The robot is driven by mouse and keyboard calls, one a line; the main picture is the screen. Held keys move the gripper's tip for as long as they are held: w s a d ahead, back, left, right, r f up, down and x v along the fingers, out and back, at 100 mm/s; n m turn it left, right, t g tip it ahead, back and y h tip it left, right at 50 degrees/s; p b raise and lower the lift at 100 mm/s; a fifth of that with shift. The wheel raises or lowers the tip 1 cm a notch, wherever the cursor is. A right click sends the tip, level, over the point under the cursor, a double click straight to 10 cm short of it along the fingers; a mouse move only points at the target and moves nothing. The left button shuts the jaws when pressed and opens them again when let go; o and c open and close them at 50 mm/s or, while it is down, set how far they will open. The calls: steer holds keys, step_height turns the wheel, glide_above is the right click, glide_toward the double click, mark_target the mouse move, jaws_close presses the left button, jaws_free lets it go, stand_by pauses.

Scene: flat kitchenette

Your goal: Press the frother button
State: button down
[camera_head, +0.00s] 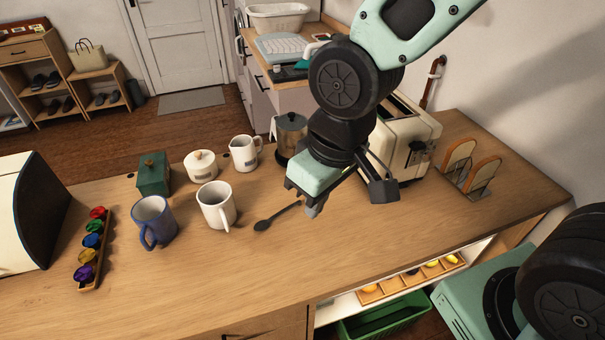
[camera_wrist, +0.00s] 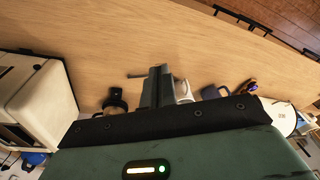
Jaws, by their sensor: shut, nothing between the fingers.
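A black spoon (camera_head: 277,217) lies left of my gripper. A white mug (camera_head: 216,207), blue mug (camera_head: 153,222), white pitcher (camera_head: 245,153), sugar pot (camera_head: 200,165) and green box (camera_head: 153,174) stand further left. The toaster (camera_head: 405,140) is close on the right. The front counter is clear.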

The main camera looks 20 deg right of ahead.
steer(key=w+d+f+m+t+y, duration=0.2)
steer(key=w+d+f+m+t, duration=0.1)
steer(key=w, duration=0.9)
steer(key=w+d+f+m+t+y+p, duration=0.1)
steer(key=w+d+f+m+t, duration=0.2)
steer(key=w, duration=1)
steer(key=shift+d+f+m+y, duration=0.45)
steer(key=shift+d+m, duration=0.25)
steer(key=shift+m, duration=0.2)
steer(key=shift+f, duration=0.1)
step_height(320, 180, down, 9)
steer(key=b, duration=0.7)
steer(key=shift+r+b, duration=0.2)
steer(key=shift+b, duration=0.15)
steer(key=shift+f, duration=0.1)
steer(key=shift+f, duration=0.35)
